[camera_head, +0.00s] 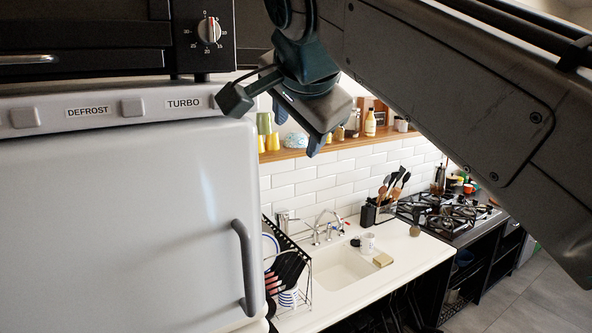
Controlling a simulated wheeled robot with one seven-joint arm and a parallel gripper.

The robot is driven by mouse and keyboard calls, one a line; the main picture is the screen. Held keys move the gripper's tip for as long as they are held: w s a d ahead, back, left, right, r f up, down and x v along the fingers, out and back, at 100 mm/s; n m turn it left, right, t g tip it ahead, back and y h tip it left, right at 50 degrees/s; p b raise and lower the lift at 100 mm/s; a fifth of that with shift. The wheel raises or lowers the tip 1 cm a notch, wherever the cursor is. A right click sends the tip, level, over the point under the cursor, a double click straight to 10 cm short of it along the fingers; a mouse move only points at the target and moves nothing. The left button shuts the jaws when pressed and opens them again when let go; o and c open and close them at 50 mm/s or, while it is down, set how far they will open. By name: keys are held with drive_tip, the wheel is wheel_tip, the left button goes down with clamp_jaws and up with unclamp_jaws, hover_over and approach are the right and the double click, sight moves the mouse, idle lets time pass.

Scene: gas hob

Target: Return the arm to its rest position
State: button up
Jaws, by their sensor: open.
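My gripper (300,130) hangs at the end of my arm, near the top middle of the head view. It is raised in the air and appears in front of the wall shelf. Its fingertips show as blue-grey tips pointing down, apart from each other, with nothing seen between them. My dark arm runs from the top middle down to the right edge and covers much of the upper right. The gas hob (446,216) is on the counter at the right, below my arm.
A light grey fridge (120,220) with a grey handle (244,268) fills the left, with a dark oven (90,38) above. A wooden shelf (340,143) holds bottles. Grey floor is clear at lower right.

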drive_tip(key=s+d+f+n+g+b, duration=0.1)
drive_tip(key=s+d+f+n+g, duration=0.1)
drive_tip(key=f, duration=1.1)
drive_tip(key=s+d+f+n+g+b, duration=0.1)
drive_tip(key=s+d+f+n, duration=0.3)
drive_tip(key=f, duration=0.9)
drive_tip(key=s+d+f+n+g+h+b, duration=0.1)
drive_tip(key=s+d+f, duration=0.5)
drive_tip(key=f, duration=0.8)
drive_tip(key=d+n+g, duration=0.1)
drive_tip(key=d+n, duration=0.1)
drive_tip(key=shift+s+d+g, duration=0.35)
drive_tip(key=shift+g, duration=0.05)
